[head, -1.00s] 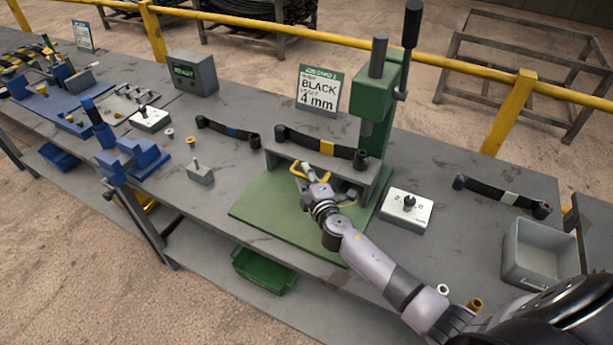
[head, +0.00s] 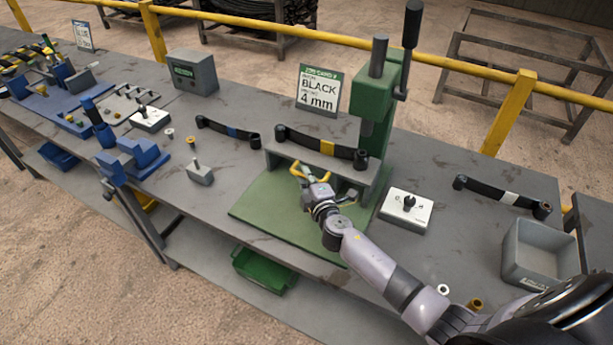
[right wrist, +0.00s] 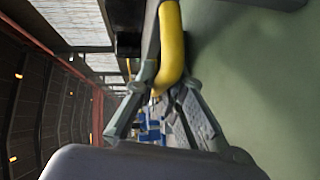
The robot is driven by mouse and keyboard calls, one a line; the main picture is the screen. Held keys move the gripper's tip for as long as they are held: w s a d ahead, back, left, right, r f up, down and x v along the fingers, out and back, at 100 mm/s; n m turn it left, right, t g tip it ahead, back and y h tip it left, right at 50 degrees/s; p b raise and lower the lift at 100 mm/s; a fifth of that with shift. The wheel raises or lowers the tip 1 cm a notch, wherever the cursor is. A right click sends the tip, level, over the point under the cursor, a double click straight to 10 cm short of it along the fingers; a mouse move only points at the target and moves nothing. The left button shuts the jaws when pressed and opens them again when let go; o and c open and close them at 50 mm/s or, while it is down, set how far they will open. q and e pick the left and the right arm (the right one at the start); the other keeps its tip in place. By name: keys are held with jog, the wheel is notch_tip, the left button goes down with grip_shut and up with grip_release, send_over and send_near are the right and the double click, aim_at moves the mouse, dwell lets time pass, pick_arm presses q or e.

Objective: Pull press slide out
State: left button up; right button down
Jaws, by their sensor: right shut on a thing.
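The green press (head: 374,95) stands on a green base plate (head: 262,212) on the bench. Its grey slide (head: 276,149) sits at the front of the press. A black leaf spring with a yellow band (head: 300,140) lies across the slide. A yellow handle (head: 295,168) is at the slide's front. My right gripper (head: 305,176) is at this handle, shut on it. In the right wrist view the yellow handle (right wrist: 171,45) runs between the fingers (right wrist: 160,88). The gripper hides part of the handle and slide. My left gripper is not in view.
A sign reading BLACK 4 mm (head: 318,90) stands behind. A white block with a black knob (head: 407,207), another leaf spring (head: 505,197) and a grey bin (head: 540,252) are to the right. Blue fixtures (head: 130,160) are to the left. The bench's front edge runs below the plate.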

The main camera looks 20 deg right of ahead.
jog(key=shift+s+a+f, duration=0.1)
jog(key=shift+s+a, duration=0.15)
jog(key=shift+a, duration=0.1)
jog(key=s+a+b, duration=0.2)
jog(key=s+a, duration=0.8)
jog(key=a, duration=0.2)
jog(key=shift+s+a+b, duration=0.15)
jog(key=shift+a+b, duration=0.25)
jog(key=shift+f, duration=0.1)
jog(key=c, duration=1.8)
grip_release()
jog(key=shift+s+a, duration=0.15)
jog(key=shift+o, duration=0.7)
